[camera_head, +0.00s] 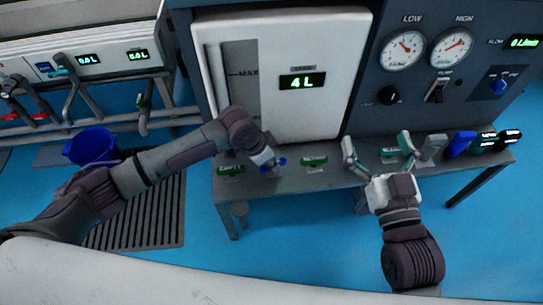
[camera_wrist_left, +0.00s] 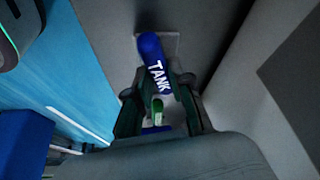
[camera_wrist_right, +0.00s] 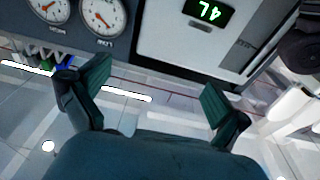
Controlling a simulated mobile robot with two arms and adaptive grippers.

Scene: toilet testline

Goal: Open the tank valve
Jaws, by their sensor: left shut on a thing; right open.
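The tank valve (camera_wrist_left: 153,58) shows in the left wrist view as a blue handle with white "TANK" lettering. My left gripper (camera_wrist_left: 158,92) is shut on this handle, with one finger on each side of it. In the head view, my left gripper (camera_head: 272,163) is at the shelf below the white tank panel, with bits of blue showing at its fingertips. The valve's base is mostly hidden there. My right gripper (camera_head: 392,143) is open and empty above the shelf, to the right; its spread fingers also show in the right wrist view (camera_wrist_right: 155,90).
The white tank (camera_head: 300,115) reads "4 L" and stands behind the shelf (camera_head: 340,178). Green labelled pieces (camera_head: 314,161) sit along the shelf. Gauges (camera_head: 403,50) and switches are on the right panel. A blue bucket (camera_head: 90,146) stands at the left.

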